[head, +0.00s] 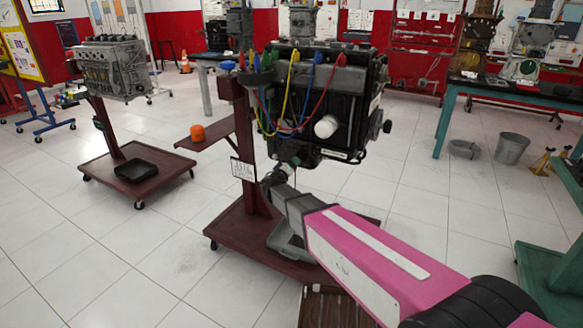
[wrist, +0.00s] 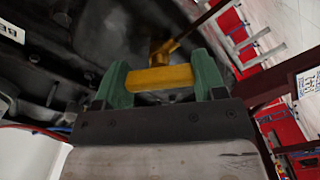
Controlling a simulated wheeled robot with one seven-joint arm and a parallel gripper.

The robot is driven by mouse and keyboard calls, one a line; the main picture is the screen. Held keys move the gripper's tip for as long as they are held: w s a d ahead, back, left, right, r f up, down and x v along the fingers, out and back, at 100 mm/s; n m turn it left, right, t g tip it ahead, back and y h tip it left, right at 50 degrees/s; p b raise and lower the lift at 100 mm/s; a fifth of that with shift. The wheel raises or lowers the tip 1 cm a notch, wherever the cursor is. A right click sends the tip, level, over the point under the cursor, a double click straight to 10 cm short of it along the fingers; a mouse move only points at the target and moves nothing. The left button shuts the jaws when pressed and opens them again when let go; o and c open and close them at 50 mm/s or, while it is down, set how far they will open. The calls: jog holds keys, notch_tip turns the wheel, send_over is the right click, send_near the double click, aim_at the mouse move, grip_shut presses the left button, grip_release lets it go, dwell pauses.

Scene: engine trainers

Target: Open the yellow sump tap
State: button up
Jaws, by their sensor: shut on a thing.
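The yellow sump tap shows in the wrist view as a yellow bar handle (wrist: 160,78) with a short yellow stem (wrist: 163,48) beyond it, under the dark engine. My gripper (wrist: 163,80) has green fingers, one at each end of the handle, and is shut on it. In the head view my gripper (head: 287,164) is at the lower left underside of the black engine (head: 315,110), beside the dark red stand post. The tap itself cannot be made out in the head view.
The engine's stand has a dark red wheeled base (head: 235,230) with a grey drain pan (head: 287,243) on it, below the engine. An orange object (head: 197,133) sits on the stand's side shelf (head: 206,136). Another engine stand (head: 138,175) is at left. Open tiled floor lies between.

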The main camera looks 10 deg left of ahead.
jog(key=n, duration=0.7)
jog(key=shift+f, duration=0.1)
dwell(0.6)
jog(key=o, duration=0.9)
jog(key=v, duration=1)
jog(key=shift+s+a, duration=0.2)
jog(key=shift+s, duration=0.15)
jog(key=shift+d, duration=0.1)
